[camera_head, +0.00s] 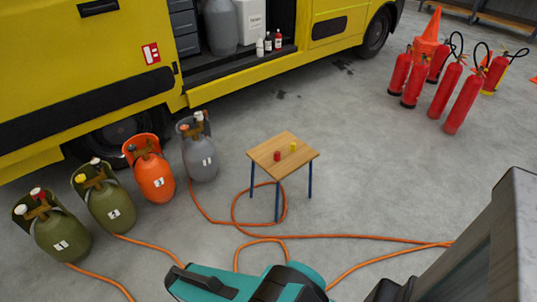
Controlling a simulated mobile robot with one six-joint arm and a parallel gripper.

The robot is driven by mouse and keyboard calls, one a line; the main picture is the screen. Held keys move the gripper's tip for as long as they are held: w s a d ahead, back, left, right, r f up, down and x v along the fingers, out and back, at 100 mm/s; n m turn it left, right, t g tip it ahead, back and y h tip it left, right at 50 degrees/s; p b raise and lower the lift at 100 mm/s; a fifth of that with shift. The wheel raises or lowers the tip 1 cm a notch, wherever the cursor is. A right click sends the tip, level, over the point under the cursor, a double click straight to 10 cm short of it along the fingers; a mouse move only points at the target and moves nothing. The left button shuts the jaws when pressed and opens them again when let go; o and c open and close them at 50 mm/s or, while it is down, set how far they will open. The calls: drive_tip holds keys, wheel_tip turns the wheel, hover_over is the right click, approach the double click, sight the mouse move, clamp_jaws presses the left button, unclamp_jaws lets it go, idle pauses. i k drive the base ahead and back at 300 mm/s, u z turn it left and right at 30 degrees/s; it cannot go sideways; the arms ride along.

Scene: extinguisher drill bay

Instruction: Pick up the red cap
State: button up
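A small red cap (277,156) stands on the wooden top of a small table (265,164) with dark blue legs, near the middle of the view. A small yellow cap (293,147) stands on the same top, just right of and behind the red one, apart from it. No gripper fingers show in this view. Teal and black machine parts show at the bottom edge. Nothing touches the red cap.
Orange hoses (300,238) run over the floor, some under the table. Numbered gas cylinders, one of them orange (154,182), stand at left beside a yellow van (80,60). Red extinguishers (463,103) and an orange cone (430,27) stand at upper right. Floor right of the table is clear.

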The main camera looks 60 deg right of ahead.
sight(277, 153)
drive_tip(key=i, duration=0.85)
drive_tip(key=z, duration=0.05)
